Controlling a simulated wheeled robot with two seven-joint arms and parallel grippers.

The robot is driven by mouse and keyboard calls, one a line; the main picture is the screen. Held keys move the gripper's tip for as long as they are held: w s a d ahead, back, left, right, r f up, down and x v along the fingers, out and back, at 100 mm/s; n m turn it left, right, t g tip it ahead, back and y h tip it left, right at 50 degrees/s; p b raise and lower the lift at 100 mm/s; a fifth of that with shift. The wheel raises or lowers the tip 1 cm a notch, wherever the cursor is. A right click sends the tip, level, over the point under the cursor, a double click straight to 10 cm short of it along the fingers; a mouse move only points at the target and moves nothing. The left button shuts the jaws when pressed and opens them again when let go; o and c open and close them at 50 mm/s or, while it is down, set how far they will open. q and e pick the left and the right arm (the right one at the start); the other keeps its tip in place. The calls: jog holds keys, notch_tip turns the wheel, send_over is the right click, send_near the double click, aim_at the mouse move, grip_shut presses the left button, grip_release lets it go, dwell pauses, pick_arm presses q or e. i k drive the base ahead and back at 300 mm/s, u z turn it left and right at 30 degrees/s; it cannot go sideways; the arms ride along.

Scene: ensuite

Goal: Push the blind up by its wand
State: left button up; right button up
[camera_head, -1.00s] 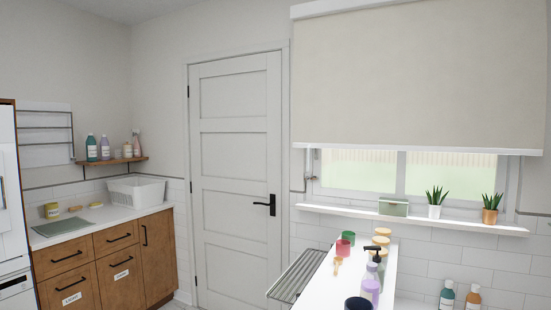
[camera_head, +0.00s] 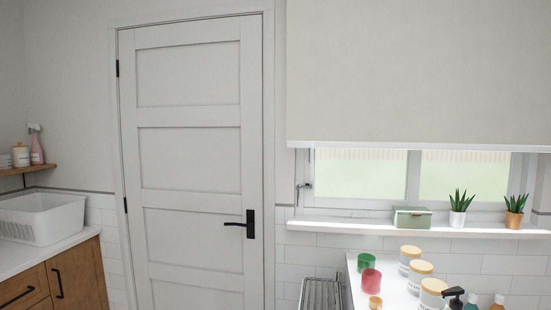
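The blind (camera_head: 420,70) is a cream roller panel over the window at the right, with a white bottom bar (camera_head: 420,145). It covers the upper part of the window (camera_head: 360,172), and glass shows below the bar. I cannot make out a wand hanging from the blind. A small dark fitting (camera_head: 304,186) sits at the window's left frame. Neither of my grippers is in view.
A white sill (camera_head: 400,228) holds a green box (camera_head: 412,217) and two potted plants (camera_head: 458,205). Below it, a white counter (camera_head: 395,288) carries cups, jars and bottles. A metal rack (camera_head: 320,293) stands beside it. A closed door (camera_head: 190,160) is left of the window.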

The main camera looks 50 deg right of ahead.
aim_at(316, 119)
jog(key=i, duration=1.8)
jog(key=z, duration=3.55)
